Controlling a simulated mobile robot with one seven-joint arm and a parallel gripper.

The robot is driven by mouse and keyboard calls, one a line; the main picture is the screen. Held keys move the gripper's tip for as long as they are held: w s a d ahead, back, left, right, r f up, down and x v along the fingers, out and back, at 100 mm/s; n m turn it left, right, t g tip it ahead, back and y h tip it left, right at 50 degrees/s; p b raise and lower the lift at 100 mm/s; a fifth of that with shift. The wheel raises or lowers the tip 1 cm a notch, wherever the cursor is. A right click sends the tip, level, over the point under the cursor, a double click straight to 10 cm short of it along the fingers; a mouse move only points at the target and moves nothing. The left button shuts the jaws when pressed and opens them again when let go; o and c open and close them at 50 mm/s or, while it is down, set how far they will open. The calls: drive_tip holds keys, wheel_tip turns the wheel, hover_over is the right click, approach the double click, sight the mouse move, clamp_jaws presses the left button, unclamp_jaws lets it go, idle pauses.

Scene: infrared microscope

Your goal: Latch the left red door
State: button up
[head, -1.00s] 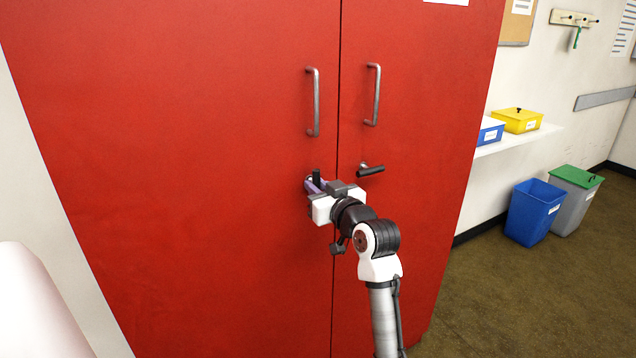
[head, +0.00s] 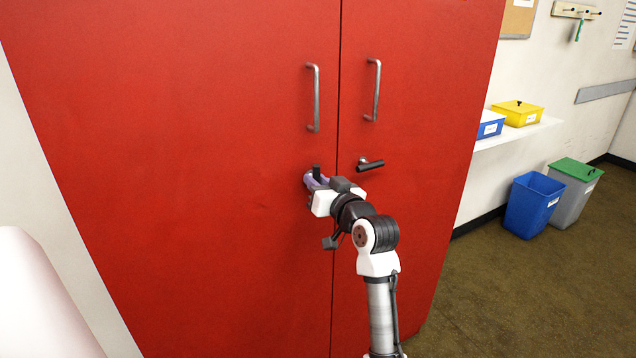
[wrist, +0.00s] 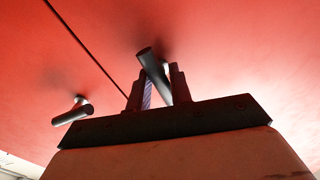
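The left red door (head: 200,130) fills the left of the head view and looks nearly flush with the right door at the seam. Its dark latch lever (head: 317,171) stands upright just left of the seam. My gripper (head: 314,184) is at this lever, low on the door. In the wrist view the lever (wrist: 153,68) runs between my two fingers (wrist: 156,90) at a slant, close to the right one. The fingers stand a small gap apart. Whether both press on the lever is unclear. The lever's pivot is hidden behind my gripper.
The right red door (head: 430,100) has a sideways black latch lever (head: 370,165), close to my gripper's right. Metal pull handles (head: 316,98) and (head: 375,90) stand above. A shelf with boxes and bins (head: 536,204) are off to the right.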

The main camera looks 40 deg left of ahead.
drive_tip(key=o, duration=0.4)
drive_tip(key=b+v, duration=0.4)
drive_tip(key=v, duration=1)
